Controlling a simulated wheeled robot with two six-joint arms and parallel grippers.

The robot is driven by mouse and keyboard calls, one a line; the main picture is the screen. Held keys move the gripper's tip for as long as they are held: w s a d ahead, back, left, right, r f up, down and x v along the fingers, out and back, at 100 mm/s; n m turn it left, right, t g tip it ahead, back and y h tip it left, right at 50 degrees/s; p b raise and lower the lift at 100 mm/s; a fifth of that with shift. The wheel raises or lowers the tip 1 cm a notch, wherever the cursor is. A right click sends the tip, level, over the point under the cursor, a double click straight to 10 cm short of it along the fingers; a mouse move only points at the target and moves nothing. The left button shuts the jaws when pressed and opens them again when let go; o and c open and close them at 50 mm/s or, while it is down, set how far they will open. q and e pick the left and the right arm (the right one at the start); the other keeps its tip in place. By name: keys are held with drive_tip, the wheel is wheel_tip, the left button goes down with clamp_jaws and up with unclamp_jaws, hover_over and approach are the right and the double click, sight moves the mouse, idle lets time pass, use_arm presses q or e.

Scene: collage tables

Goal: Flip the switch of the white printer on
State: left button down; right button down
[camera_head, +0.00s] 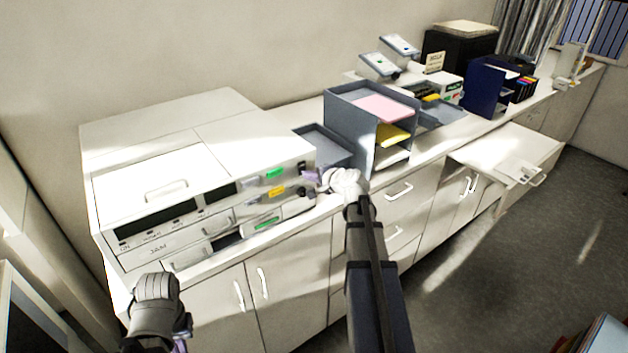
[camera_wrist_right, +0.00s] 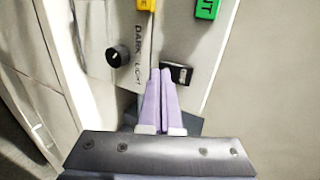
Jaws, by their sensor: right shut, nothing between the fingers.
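The white printer (camera_head: 205,150) stands on the counter at the left in the head view. Its switch (camera_wrist_right: 178,74), a small black rocker with a light mark, sits on the panel in the right wrist view. My right gripper (camera_head: 312,178) is at the printer's right end. In the right wrist view its purple fingers (camera_wrist_right: 161,75) are together and empty, their tips at the switch's left side. I cannot tell whether they touch it. My left gripper (camera_head: 180,343) is low at the left, its fingers mostly hidden.
A black knob (camera_wrist_right: 117,56) marked DARK and LIGHT is left of the switch. A yellow label (camera_wrist_right: 147,5) and a green label (camera_wrist_right: 207,9) are above. A grey paper tray stack (camera_head: 345,115) stands close beside the printer. Another printer (camera_head: 450,88) is farther along the counter.

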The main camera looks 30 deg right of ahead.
idle(0.3)
drive_tip(key=shift+w+f, duration=0.1)
drive_tip(key=shift+w, duration=0.15)
drive_tip(key=shift+r+p, duration=0.75)
drive_tip(key=shift+r, duration=0.15)
